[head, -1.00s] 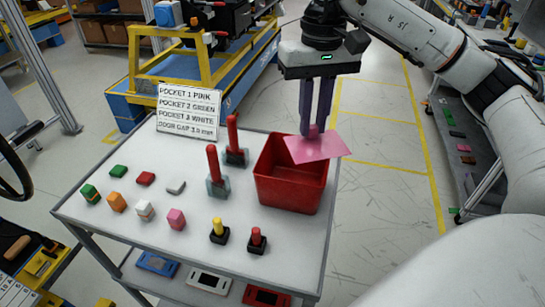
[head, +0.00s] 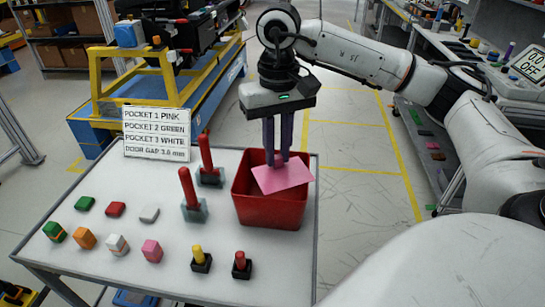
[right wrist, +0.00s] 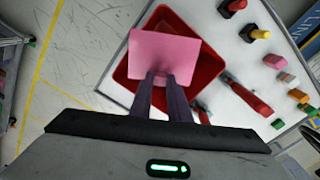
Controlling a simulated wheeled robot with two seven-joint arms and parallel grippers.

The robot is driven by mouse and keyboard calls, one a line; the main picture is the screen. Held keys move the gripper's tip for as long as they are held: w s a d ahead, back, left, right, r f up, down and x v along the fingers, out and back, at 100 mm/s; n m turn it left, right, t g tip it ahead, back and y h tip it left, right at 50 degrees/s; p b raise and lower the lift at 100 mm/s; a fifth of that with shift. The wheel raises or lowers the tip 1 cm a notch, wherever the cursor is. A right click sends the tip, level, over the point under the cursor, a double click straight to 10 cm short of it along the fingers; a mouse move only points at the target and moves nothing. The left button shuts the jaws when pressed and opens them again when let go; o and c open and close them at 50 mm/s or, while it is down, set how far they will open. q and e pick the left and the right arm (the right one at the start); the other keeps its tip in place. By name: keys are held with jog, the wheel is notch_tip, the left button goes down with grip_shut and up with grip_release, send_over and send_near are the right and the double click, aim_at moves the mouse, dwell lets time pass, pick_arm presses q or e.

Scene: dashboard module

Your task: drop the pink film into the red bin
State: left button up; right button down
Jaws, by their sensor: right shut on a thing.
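The pink film (head: 284,177) is a flat pink sheet held in the fingertips of my right gripper (head: 277,160). In the head view the film overlaps the red bin (head: 268,214), which stands at the right end of the white table. The right wrist view shows the pink film (right wrist: 164,52) across the opening of the red bin (right wrist: 193,30), with the shut fingers of my right gripper (right wrist: 166,82) at its near edge. The exact height of the film over the rim is hard to tell. My left gripper is not in view.
Two red-handled tools (head: 188,193) stand upright left of the bin. Several coloured blocks (head: 85,238) and small plugs (head: 241,263) lie on the white table (head: 190,285). A sign (head: 156,134) stands at its back edge. Right of the table is open floor.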

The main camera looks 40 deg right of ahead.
jog(key=c, duration=1.6)
grip_release()
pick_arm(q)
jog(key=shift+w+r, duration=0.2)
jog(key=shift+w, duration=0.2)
pick_arm(e)
jog(key=shift+r, duration=0.1)
